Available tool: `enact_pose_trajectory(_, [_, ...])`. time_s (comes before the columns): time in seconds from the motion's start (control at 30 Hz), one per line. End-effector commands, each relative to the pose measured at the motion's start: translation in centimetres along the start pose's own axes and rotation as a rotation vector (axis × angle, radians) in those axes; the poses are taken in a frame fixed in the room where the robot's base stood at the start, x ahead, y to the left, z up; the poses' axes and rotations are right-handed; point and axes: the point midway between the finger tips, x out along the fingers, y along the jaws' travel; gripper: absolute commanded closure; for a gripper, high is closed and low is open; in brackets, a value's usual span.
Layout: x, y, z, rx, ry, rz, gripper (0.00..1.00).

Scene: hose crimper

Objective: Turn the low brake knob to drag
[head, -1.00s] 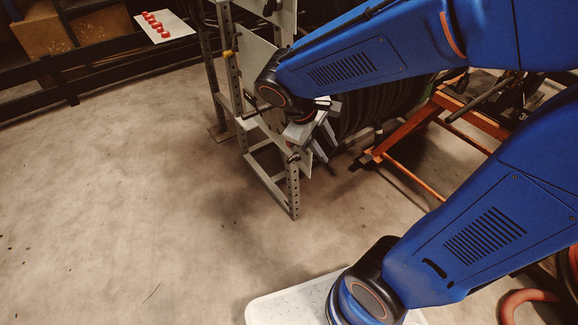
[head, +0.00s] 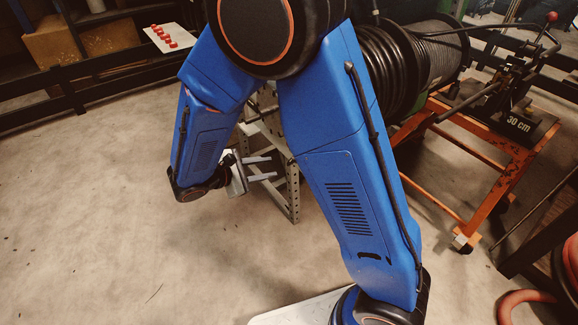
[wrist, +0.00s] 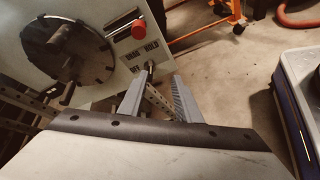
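The low brake knob (wrist: 149,67) shows in the wrist view as a small dark shape on a pale panel (wrist: 103,15), beside printed words that seem to read DRAG, HOLD and OFF. Which word it points to cannot be told. My gripper (wrist: 160,75) is open, with its two grey fingers extended toward the panel. The knob appears just beyond the fingertips, closer to the left finger; contact cannot be made out. In the head view my gripper (head: 270,168) is low beside the perforated metal frame, fingers pointing right. My arm hides the panel there.
The perforated frame (head: 293,190) stands close to my gripper. An orange cart (head: 480,165) and black hose reel (head: 400,65) are right. Floor at left is clear.

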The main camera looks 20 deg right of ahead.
Motion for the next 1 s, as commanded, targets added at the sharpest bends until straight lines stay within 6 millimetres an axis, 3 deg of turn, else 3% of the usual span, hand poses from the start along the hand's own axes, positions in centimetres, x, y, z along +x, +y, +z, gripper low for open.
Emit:
enact_pose_trajectory(0.03, [-0.5,-0.1,-1.4,-0.03,-0.007,0.036,0.7])
enact_pose_trajectory(0.2, [-1.7,0.1,-4.0,-0.083,-0.02,0.118,0.7])
enact_pose_trajectory(0.43, [-1.4,0.2,-4.8,-0.099,-0.025,0.143,0.7])
enact_pose_trajectory(1.0, [7.8,1.5,-4.5,-0.098,-0.025,0.139,0.7])
